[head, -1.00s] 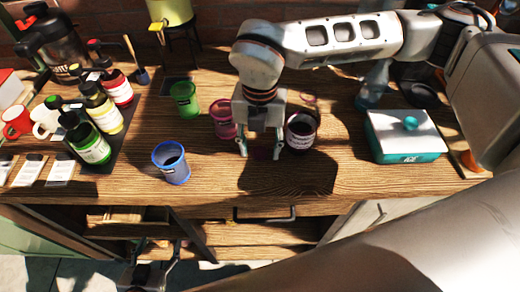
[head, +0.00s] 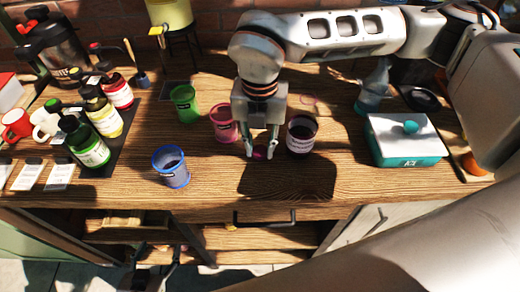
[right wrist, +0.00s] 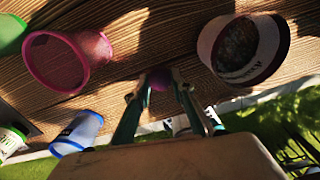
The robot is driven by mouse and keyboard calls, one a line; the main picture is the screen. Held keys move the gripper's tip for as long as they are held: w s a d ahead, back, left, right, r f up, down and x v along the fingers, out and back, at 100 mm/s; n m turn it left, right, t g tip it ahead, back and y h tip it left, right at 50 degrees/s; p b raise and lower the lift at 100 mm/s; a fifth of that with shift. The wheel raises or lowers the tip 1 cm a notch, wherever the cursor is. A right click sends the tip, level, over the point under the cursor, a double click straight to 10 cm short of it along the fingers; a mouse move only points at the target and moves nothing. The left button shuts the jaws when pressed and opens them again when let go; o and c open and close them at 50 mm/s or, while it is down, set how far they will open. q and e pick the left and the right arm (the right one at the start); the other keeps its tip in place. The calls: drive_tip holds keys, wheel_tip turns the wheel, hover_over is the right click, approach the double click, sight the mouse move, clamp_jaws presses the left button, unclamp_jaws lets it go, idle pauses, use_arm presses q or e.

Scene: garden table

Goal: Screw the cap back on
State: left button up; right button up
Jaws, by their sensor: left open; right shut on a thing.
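My right gripper (head: 261,155) is low over the wooden table, shut on a small purple cap (head: 260,153). The cap also shows between the fingertips in the right wrist view (right wrist: 160,78). An open dark jar with a pale label (head: 301,137) stands upright just right of this gripper, apart from it. Its wide open mouth shows at the upper right of the right wrist view (right wrist: 243,48). My left gripper (head: 156,254) is open and empty, low in front of the table edge in the head view.
A pink cup (head: 224,124) stands close left of the right gripper. A green cup (head: 184,103) and a blue cup (head: 171,168) stand further left. A teal box with a white lid (head: 402,140) is to the right. Several bottles (head: 88,146) stand at the left. Table front-centre is clear.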

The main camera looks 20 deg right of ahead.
sight(260, 151)
use_arm(q)
drive_tip(key=shift+s+f+b, duration=0.15)
drive_tip(key=shift+f+b, duration=0.55)
drive_tip(key=shift+f, duration=0.2)
use_arm(e)
wheel_tip(260, 151, up, 18)
drive_tip(key=shift+r, duration=0.15)
